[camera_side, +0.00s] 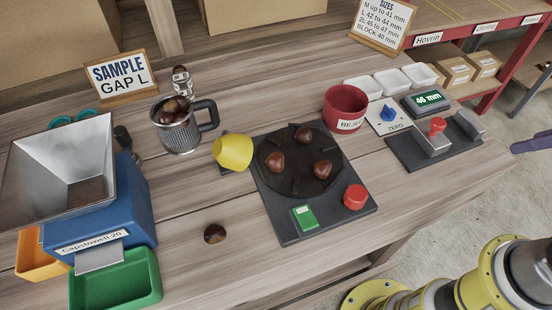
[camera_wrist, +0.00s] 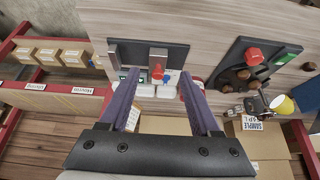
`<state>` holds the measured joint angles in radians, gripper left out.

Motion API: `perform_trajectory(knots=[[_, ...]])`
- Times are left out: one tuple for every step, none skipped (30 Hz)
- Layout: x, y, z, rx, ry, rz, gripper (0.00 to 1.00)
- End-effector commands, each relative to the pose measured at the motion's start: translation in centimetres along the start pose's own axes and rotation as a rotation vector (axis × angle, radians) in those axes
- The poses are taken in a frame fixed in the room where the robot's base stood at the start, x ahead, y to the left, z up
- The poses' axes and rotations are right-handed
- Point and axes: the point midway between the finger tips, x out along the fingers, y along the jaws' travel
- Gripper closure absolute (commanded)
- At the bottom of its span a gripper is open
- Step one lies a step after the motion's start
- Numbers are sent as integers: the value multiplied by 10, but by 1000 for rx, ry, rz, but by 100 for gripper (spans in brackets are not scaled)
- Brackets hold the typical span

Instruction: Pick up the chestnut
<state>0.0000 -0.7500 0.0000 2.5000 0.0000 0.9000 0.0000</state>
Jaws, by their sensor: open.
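A brown chestnut (camera_side: 215,233) lies alone on the wooden table, between the blue machine and the dark plate; in the wrist view it shows small at the right edge (camera_wrist: 308,66). Three more chestnuts sit apart on the round dark turntable (camera_side: 299,183). Several chestnuts fill a metal mug (camera_side: 180,137). My gripper (camera_wrist: 158,78) is open and empty, its two purple fingers wide apart in the wrist view. In the side view only a purple finger tip (camera_side: 531,143) shows at the right edge, beyond the table, far from the lone chestnut.
A blue machine (camera_side: 110,215) with a metal hopper and green tray (camera_side: 118,285) stands left. A tipped yellow cup (camera_side: 235,151) lies by the turntable. A red bowl (camera_side: 345,108), white trays (camera_side: 392,82) and a gauge reading 46 mm (camera_side: 428,101) stand right. Table around the lone chestnut is clear.

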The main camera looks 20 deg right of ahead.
Motion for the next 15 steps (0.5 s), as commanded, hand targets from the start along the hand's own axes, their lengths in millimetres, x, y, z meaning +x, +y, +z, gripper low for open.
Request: perform_trajectory(knots=[[0, 0, 0, 0, 0, 0, 36], [0, 0, 0, 0, 0, 0, 36], [0, 0, 0, 0, 0, 0, 36], [0, 0, 0, -1, 0, 0, 36], [0, 0, 0, -5, 0, 0, 36], [0, 0, 0, -17, 0, 0, 36], [0, 0, 0, -32, -1, 0, 36], [0, 0, 1, -56, -5, 0, 36], [0, 0, 3, -95, -13, -2, 36], [0, -1, 4, -131, -20, -6, 36], [-3, -2, 4, -172, -22, -11, 36], [-8, -4, -1, -234, -16, -19, 36], [-13, -5, -6, -286, -9, -25, 36], [-19, -7, -12, -340, -2, -32, 36], [-26, -10, -22, -413, 0, -46, 36]])
